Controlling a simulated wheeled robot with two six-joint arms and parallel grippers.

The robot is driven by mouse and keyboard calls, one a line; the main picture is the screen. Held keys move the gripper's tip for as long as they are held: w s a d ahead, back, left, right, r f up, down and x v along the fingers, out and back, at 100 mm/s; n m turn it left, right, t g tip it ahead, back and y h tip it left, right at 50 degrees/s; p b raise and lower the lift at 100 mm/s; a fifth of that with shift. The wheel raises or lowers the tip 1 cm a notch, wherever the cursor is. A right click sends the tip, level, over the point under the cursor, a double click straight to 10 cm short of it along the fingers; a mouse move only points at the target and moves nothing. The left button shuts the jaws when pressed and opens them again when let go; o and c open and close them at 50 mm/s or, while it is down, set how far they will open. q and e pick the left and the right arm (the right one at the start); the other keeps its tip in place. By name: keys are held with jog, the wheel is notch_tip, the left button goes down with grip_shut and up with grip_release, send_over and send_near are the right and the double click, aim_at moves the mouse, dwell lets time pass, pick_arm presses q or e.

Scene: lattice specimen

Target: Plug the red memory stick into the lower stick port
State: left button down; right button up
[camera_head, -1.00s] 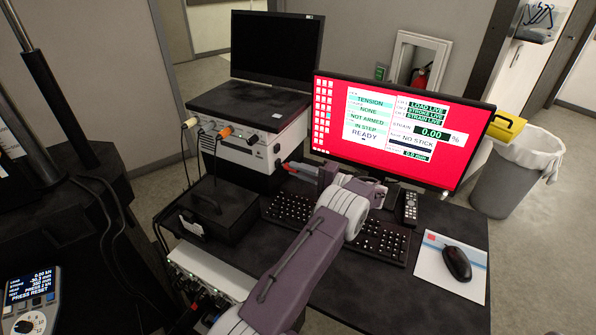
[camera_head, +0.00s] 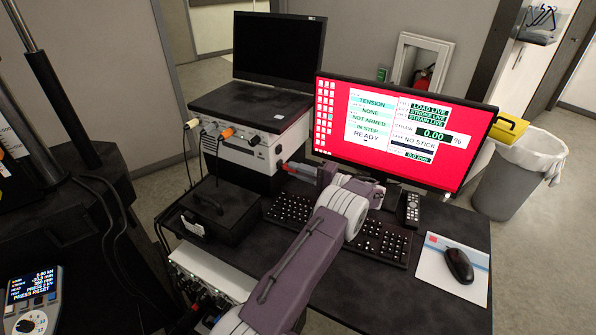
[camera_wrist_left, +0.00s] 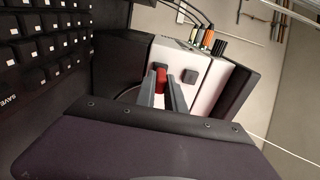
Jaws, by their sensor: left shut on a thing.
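The red memory stick (camera_wrist_left: 161,80) is held between the two grey fingers of my left gripper (camera_wrist_left: 162,93) in the left wrist view. In the head view my left gripper (camera_head: 298,169) is beside the right end of the white controller box (camera_head: 238,155), left of the monitor. The stick points toward the box's light face (camera_wrist_left: 196,88). A dark square fitting (camera_wrist_left: 190,76) shows on that face, to the right of the stick. I cannot tell whether the stick's tip touches the face. The lower port itself is not clearly visible. My right gripper is not in view.
The red-screened monitor (camera_head: 395,130) reads "NO STICK" and stands right of my left gripper. The keyboard (camera_head: 380,243) lies under my left arm. A black case (camera_head: 210,210) sits in front of the controller box. A mouse (camera_head: 458,265) lies on a pad at right.

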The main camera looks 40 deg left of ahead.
pick_arm(q)
jog(key=shift+a, duration=0.35)
jog(key=shift+r, duration=0.1)
dwell(0.6)
jog(key=c, duration=1.3)
grip_release()
jog(key=shift+s+a, duration=0.1)
jog(key=shift+a, duration=0.05)
jog(key=shift+c, duration=0.2)
jog(key=shift+a, duration=0.1)
jog(key=o, duration=0.5)
